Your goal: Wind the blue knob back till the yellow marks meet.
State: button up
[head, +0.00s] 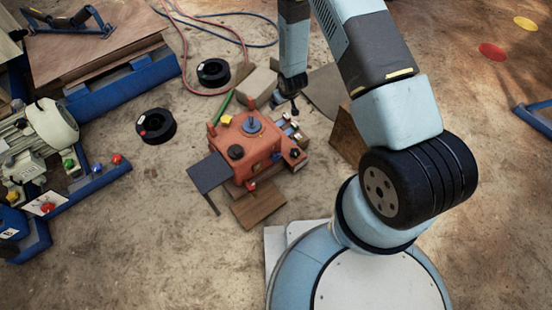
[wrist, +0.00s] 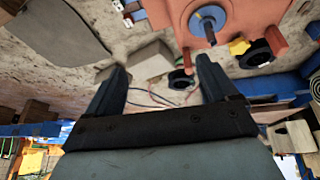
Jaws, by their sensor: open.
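The orange-red jaw crusher (head: 222,136) stands on the floor in the middle of the head view. The blue knob (head: 252,125) is on its top, a round disc with an upright stem. In the wrist view the blue knob (wrist: 208,20) is near the top edge, up and right of my fingertips. My gripper (head: 291,102) is beyond the crusher and to the right of the knob, apart from it. In the wrist view my gripper (wrist: 161,65) is open, with nothing between its fingers.
Black spools (head: 156,127) and red and blue hoses (head: 240,40) lie on the floor. Blue-framed machinery (head: 90,185) is at left.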

jog(key=s+f, duration=0.5)
jog(key=f, duration=0.6)
jog(key=n, duration=0.2)
send_near(277, 158)
jog(key=shift+g+y, duration=0.3)
jog(key=x, duration=1)
jog(key=shift+w+d+f, duration=0.3)
jog(key=shift+w, duration=0.1)
jog(key=shift+c, duration=0.2)
